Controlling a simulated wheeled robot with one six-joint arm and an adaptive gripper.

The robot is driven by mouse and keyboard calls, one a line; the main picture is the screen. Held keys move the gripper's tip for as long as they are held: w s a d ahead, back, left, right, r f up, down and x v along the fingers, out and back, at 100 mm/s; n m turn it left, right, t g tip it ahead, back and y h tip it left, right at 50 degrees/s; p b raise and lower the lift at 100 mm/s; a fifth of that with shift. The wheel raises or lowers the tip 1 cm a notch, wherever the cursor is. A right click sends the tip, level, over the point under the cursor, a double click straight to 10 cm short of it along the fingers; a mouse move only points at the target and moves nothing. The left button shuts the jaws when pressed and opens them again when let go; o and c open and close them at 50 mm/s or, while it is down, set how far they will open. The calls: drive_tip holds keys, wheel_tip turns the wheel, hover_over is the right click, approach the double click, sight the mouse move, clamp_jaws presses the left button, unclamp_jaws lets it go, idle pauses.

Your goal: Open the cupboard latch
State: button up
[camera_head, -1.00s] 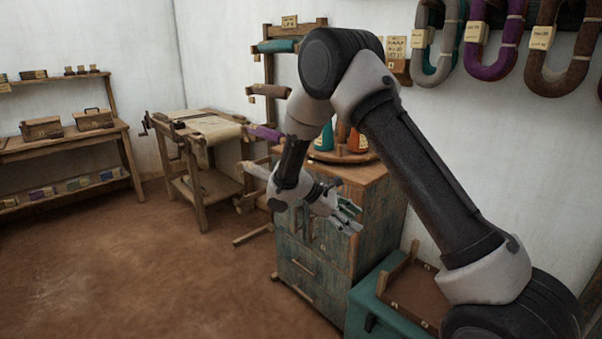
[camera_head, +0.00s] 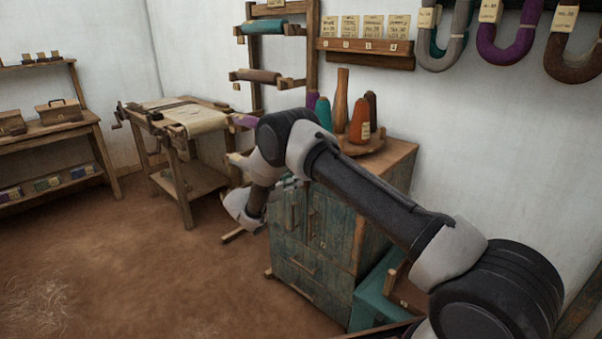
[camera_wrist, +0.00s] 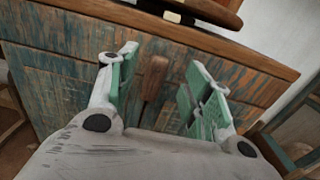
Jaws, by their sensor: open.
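The cupboard (camera_head: 332,240) is a worn blue-green wooden cabinet with a brown top and stands right of centre in the head view. In the wrist view its front (camera_wrist: 55,80) fills much of the picture. An upright brown wooden piece (camera_wrist: 154,78), which looks like the latch or a handle, sits on that front. My gripper (camera_wrist: 160,85) is open, with its green-padded fingers on either side of this piece. I cannot tell whether they touch it. In the head view my arm hides most of the gripper and part of the cupboard's upper front.
Cones of yarn (camera_head: 359,120) and a wooden tray stand on the cupboard top. A teal chest (camera_head: 372,300) is against its right side. A wooden table with cloth (camera_head: 190,120) stands to the left. The floor (camera_head: 150,270) in front is clear.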

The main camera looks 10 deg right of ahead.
drive_tip(key=shift+x, duration=2.7)
drive_tip(key=c, duration=1)
